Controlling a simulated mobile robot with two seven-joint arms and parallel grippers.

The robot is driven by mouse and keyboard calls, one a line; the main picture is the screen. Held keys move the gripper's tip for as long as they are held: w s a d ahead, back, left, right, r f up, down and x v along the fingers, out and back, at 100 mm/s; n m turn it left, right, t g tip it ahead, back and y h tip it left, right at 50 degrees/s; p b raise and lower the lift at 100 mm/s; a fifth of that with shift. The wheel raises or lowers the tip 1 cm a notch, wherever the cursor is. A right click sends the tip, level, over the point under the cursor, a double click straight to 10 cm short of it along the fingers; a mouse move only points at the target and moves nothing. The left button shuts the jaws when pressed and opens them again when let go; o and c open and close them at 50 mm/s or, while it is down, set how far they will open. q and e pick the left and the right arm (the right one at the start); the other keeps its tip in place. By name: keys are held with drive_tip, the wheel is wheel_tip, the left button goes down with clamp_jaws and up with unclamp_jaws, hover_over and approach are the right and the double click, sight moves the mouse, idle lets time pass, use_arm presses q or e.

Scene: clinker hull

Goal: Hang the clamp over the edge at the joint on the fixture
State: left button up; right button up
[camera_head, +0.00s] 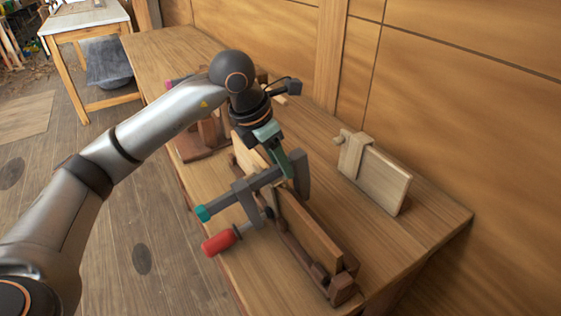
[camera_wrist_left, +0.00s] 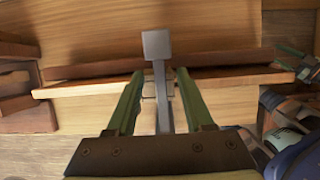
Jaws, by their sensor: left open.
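The clamp (camera_head: 245,189) has a grey bar and jaws, a teal end and a red handle. It lies across the upper edge of the upright planks on the fixture (camera_head: 342,287), with a jaw on each side. In the left wrist view, its grey bar (camera_wrist_left: 161,88) crosses the plank edge (camera_wrist_left: 225,82). My left gripper (camera_head: 287,168) is over the clamp. Its green fingers (camera_wrist_left: 157,88) stand apart on both sides of the bar, with visible gaps. The exact joint line and any contact of the clamp with the planks cannot be made out. My right gripper is not seen.
A wooden block with a strap-like piece (camera_head: 384,180) stands on the bench (camera_head: 428,213) to the right. A dark brown stand (camera_head: 200,146) is behind my left arm. The wooden wall bounds the far side. The bench's near right corner is clear.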

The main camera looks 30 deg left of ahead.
use_arm(q)
drive_tip(key=v, duration=1.1)
drive_tip(key=shift+r, duration=0.35)
drive_tip(key=shift+s, duration=0.1)
